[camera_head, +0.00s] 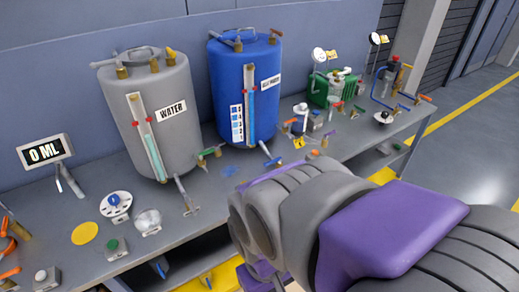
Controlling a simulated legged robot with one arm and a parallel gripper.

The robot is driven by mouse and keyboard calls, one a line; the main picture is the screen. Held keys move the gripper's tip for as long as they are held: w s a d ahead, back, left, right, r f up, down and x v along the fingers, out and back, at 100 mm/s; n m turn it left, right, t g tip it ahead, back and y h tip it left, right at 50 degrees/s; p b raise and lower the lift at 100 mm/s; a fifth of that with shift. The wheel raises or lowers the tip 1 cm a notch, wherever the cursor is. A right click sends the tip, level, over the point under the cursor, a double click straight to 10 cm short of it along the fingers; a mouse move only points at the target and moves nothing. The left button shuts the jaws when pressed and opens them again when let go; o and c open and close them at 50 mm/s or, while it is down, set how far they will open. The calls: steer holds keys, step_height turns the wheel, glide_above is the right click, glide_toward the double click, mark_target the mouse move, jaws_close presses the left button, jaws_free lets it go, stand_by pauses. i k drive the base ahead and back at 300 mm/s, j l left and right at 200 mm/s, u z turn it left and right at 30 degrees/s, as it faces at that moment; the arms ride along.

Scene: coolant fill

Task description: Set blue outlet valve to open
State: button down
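The blue tank (232,95) stands upright at the back of the bench, with a level tube and a partly readable white label on its front. A small valve with a blue handle (272,162) sits low at the front of this tank. Its handle angle is too small to read clearly, so I cannot tell whether it is open or shut. My arm, grey and purple, fills the lower right foreground, with its wrist end just in front of this valve and apparently apart from it.
A grey WATER tank (165,140) stands left of the blue one. A display reading 0 ML (45,151) is at the left. Green equipment (330,88) and several small valves crowd the bench's right part. Bare bench (60,235) shows at the front left.

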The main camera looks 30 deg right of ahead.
mark_target(279, 159)
steer(key=i+z, duration=0.25)
steer(key=z, duration=0.15)
steer(key=i+j+z, duration=0.1)
steer(key=i+z, duration=0.25)
steer(key=i+j+z, duration=0.1)
steer(key=z, duration=0.3)
